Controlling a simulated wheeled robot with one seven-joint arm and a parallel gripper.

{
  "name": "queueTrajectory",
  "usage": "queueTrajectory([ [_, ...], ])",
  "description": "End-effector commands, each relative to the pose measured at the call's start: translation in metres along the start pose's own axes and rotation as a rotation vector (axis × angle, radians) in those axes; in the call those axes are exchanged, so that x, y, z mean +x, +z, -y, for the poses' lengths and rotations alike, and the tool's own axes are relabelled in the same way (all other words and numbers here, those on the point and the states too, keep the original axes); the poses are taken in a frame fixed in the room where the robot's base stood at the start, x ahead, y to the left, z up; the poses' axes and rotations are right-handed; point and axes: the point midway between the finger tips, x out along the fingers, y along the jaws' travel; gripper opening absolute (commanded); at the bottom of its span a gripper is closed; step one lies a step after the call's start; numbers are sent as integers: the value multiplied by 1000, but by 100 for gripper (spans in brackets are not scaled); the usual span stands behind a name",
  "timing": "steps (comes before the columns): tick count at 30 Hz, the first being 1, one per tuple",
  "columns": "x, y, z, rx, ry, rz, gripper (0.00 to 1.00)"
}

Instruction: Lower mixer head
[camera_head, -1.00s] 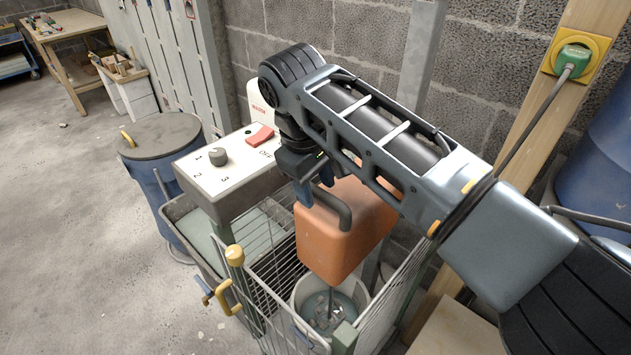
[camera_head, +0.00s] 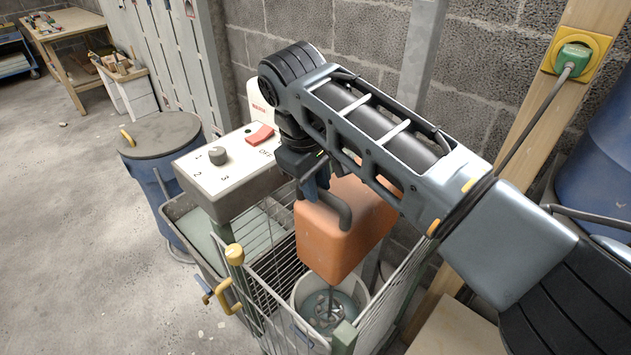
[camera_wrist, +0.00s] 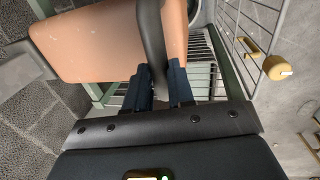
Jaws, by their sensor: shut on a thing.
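The orange mixer head (camera_head: 340,236) hangs over a round bucket (camera_head: 357,290) inside a wire cage, with its whisk (camera_head: 329,308) reaching down into the bucket. A dark curved handle (camera_head: 338,208) is on the head's near side. My gripper (camera_head: 316,192) is shut on this handle from above. In the wrist view my gripper's blue fingers (camera_wrist: 158,88) lie on both sides of the dark handle (camera_wrist: 150,40), beside the orange head (camera_wrist: 100,45). My arm hides part of the head's top and back.
A control box (camera_head: 225,165) with a numbered knob and a red switch stands left of the head. The wire cage (camera_head: 270,290) with a yellow latch handle (camera_head: 228,297) surrounds the bucket. A blue drum (camera_head: 160,150) stands at left; open floor lies left of it.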

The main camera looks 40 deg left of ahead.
Motion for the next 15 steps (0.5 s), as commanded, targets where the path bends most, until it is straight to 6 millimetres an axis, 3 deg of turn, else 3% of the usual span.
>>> queueTrajectory([
  [9, 40, -1, 9, 0, -2, -2, 0],
  [15, 42, 0, 9, 0, -2, -1, 0],
])
